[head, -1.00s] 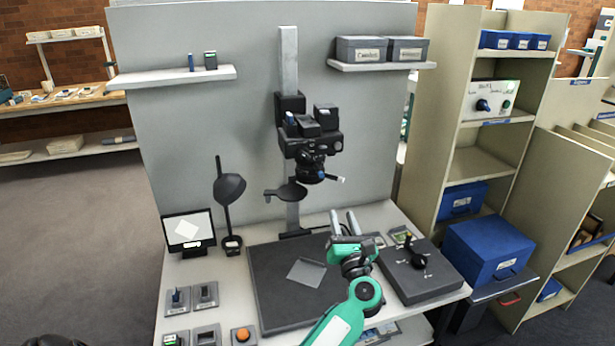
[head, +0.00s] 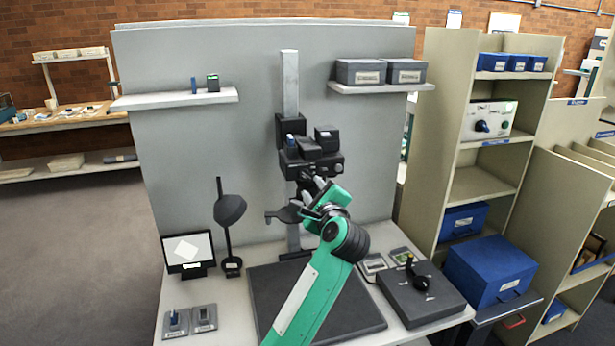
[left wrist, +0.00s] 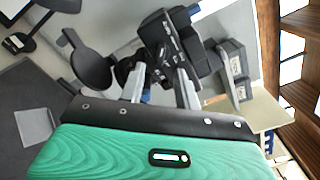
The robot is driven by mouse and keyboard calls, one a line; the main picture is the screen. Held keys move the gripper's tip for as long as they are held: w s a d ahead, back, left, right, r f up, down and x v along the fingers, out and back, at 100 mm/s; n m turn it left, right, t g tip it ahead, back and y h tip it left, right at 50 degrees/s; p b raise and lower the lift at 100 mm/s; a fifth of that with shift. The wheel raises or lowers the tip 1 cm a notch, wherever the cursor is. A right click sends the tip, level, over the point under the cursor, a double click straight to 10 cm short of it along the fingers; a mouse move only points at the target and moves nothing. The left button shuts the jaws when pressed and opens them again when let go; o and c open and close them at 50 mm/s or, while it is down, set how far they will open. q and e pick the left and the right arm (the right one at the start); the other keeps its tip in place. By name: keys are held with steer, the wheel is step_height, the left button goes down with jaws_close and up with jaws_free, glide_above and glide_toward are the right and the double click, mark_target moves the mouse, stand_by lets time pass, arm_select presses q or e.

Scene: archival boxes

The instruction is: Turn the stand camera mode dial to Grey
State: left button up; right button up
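The stand camera (head: 312,160) is a black body on a grey column in the middle of the head view. My left gripper (head: 313,190) is raised just below and in front of it, covering its lower part and lens area. In the left wrist view the two fingers (left wrist: 160,86) stand apart with the camera body (left wrist: 172,45) behind them. A small blue part (left wrist: 146,96) shows beside the left finger; I cannot tell whether it is touched. I cannot make out the mode dial or its labels. My right gripper is not in view.
A black arm with a round plate (head: 285,215) sticks out left of my gripper, also in the left wrist view (left wrist: 92,68). Below are a dark baseboard (head: 265,290), a lit screen (head: 188,250), a lamp (head: 230,210) and a control box (head: 422,295). Shelves stand at right.

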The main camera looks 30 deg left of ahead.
mark_target(307, 179)
arm_select(q)
steer(key=p+x, duration=0.1)
steer(key=x, duration=0.4)
steer(key=shift+w, duration=0.1)
steer(key=shift+w+a, duration=0.1)
steer(key=shift+a, duration=0.1)
steer(key=shift+w+a, duration=0.1)
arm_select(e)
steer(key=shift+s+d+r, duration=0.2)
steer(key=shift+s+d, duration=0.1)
arm_select(q)
steer(key=shift+c, duration=0.2)
